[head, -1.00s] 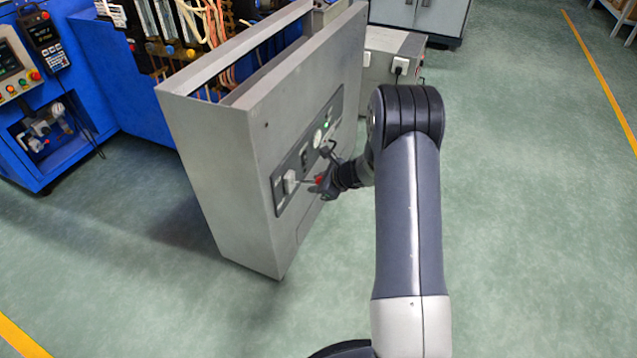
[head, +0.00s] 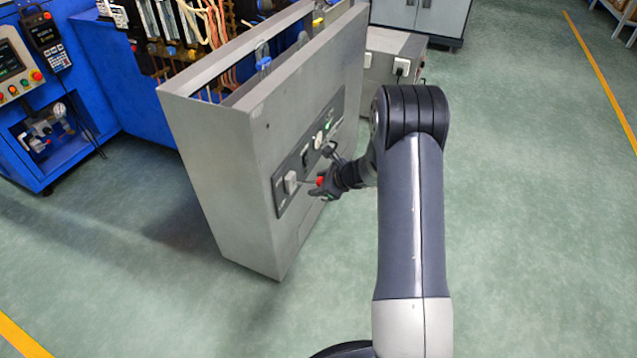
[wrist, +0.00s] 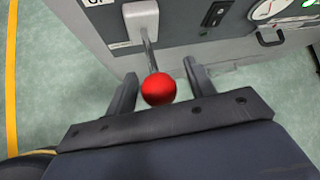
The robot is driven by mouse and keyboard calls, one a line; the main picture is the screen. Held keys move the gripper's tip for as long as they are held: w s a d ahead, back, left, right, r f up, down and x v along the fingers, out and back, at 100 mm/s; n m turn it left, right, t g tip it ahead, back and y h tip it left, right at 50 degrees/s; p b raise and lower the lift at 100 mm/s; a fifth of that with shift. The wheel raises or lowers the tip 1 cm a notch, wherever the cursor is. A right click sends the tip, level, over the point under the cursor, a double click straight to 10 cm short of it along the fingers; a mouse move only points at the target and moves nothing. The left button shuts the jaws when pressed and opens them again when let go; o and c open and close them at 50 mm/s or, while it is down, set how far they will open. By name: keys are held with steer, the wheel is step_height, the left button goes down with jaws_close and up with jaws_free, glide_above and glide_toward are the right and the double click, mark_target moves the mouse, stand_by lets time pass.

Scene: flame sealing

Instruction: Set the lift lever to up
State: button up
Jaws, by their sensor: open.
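The lift lever has a red ball knob (wrist: 158,89) on a metal rod, which comes out of a light grey housing (wrist: 142,22) on the panel. In the wrist view the knob lies between the two fingers of my gripper (wrist: 160,85), with a gap on each side. The gripper is open. In the head view the red knob (head: 320,181) shows small beside the gripper (head: 322,190), in front of the control panel (head: 308,155) on the grey cabinet. Only part of a label above the housing shows, ending in "P".
The panel also carries a black rocker switch (wrist: 217,14), a round gauge (wrist: 267,8) and a green light. The grey cabinet (head: 222,185) stands on the green floor, with blue machinery (head: 105,75) behind it. Floor to the right of my arm is clear.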

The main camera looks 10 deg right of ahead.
steer(key=p+v, duration=0.1)
steer(key=v, duration=0.9)
steer(key=shift+p, duration=0.3)
steer(key=shift+r, duration=0.1)
steer(key=b+x, duration=0.1)
steer(key=x, duration=0.9)
steer(key=shift+w+a+f+b, duration=0.15)
steer(key=shift+f+b, duration=0.15)
steer(key=shift+b, duration=0.1)
steer(key=shift+f, duration=0.2)
steer(key=shift+r, duration=0.15)
